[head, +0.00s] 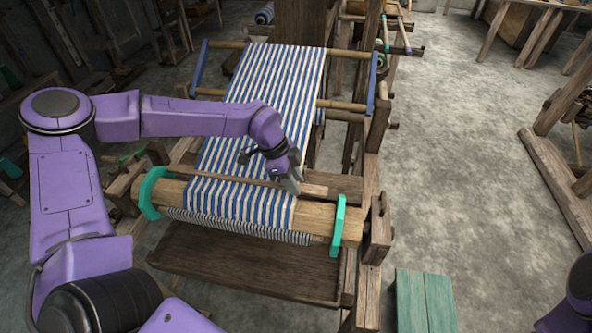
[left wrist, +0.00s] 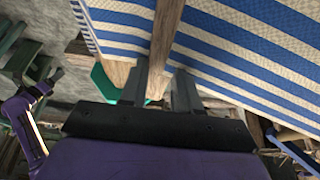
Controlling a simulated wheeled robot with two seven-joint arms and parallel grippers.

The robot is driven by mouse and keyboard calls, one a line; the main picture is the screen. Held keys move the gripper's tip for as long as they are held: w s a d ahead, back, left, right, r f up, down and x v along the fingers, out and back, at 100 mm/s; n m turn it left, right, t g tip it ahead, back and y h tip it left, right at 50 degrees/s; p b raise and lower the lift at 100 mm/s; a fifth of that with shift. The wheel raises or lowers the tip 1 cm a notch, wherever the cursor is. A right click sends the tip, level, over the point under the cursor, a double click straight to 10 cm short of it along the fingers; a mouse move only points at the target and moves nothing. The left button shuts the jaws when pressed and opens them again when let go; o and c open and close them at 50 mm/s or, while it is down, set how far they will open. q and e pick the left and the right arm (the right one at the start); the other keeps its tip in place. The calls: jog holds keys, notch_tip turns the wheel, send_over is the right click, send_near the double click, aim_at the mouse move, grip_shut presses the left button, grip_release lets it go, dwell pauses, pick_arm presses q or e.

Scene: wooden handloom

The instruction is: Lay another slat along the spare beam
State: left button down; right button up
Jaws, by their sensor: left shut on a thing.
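A thin wooden slat (head: 235,179) runs crosswise over the blue-and-white striped cloth (head: 262,90), just behind the front beam. My left gripper (head: 292,184) is shut on the slat near its right part. In the left wrist view the slat (left wrist: 166,30) runs away from between the fingers of the gripper (left wrist: 157,88), over the cloth. The round front beam (head: 313,222) has teal end pieces (head: 151,193) and cloth wound around it. I cannot tell whether the slat touches the cloth or beam. My right gripper is out of view.
The dark wooden loom frame (head: 372,190) stands around the cloth, with a plank (head: 250,272) low in front. A teal bench (head: 425,300) stands at the lower right. Grey floor (head: 470,150) is clear to the right, up to another wooden frame (head: 560,190).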

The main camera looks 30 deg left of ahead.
aim_at(296, 207)
pick_arm(q)
jog(key=shift+s+d+f, duration=0.2)
jog(key=shift+s+d, duration=0.05)
jog(key=shift+s, duration=0.5)
jog(key=shift+s+d+f, duration=0.15)
jog(key=shift+s+d, duration=0.05)
jog(key=shift+s, duration=0.55)
jog(key=shift+s+d+f, duration=0.2)
jog(key=shift+s+d, duration=0.05)
jog(key=shift+s, duration=0.5)
jog(key=c, duration=0.7)
grip_release()
jog(key=shift+c, duration=0.2)
jog(key=v, duration=1)
jog(key=shift+r, duration=0.25)
jog(key=shift+a, duration=0.1)
